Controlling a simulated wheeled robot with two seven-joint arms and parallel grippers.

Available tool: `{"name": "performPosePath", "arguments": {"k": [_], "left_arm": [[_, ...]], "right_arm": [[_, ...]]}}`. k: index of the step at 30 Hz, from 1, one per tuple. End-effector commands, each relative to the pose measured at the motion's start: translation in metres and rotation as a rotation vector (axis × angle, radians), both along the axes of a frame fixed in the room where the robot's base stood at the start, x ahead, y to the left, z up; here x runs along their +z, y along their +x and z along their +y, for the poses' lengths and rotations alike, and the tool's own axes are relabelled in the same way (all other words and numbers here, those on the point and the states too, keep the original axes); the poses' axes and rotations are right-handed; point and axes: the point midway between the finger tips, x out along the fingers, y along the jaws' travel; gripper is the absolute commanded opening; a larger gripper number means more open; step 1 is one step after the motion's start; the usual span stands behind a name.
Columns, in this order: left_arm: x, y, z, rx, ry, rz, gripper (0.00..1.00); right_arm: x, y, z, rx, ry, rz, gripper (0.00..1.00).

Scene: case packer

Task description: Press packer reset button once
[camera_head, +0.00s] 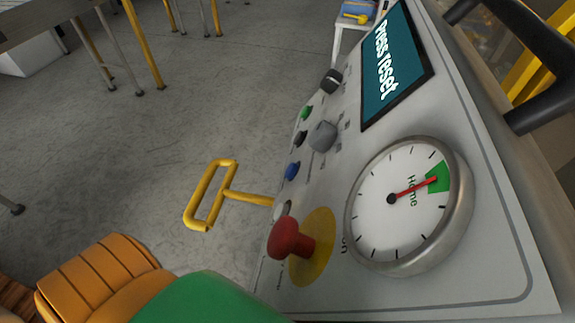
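The packer's control panel (335,203) fills the right side of the view, turned sideways. Its screen (397,62) reads "Press reset". A column of small buttons runs along the panel: a green button (307,112), a black button (301,138), a blue button (292,171) and a whitish button (283,209). Their labels are too small to read, so I cannot tell which is reset. A red mushroom button (285,238) stands out from a yellow disc. A round gauge (409,207) has its needle in the green zone marked "Home". Neither gripper is in view.
A grey knob (323,136) and a black knob (331,81) stick out of the panel. A yellow handle-shaped frame (212,194) is beside it. A black handle (545,70) is at right. Orange (97,276) and green (207,300) shapes, unclear, fill the lower left.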

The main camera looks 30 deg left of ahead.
Motion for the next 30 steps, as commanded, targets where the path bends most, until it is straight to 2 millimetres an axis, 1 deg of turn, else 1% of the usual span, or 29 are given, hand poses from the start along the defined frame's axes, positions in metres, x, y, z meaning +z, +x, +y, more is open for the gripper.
{"name": "performPosePath", "arguments": {"k": [1, 2, 3, 5, 30], "left_arm": [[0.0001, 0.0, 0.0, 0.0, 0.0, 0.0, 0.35], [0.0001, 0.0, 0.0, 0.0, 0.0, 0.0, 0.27], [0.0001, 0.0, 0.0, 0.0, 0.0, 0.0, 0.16], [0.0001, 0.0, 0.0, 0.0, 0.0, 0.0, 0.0], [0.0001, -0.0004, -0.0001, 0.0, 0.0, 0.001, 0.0]], "right_arm": [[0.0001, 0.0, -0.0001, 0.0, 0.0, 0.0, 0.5], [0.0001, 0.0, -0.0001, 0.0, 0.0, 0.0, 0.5], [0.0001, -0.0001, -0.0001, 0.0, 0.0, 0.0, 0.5], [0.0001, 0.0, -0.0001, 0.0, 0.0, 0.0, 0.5], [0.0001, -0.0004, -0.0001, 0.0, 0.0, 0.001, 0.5]]}}
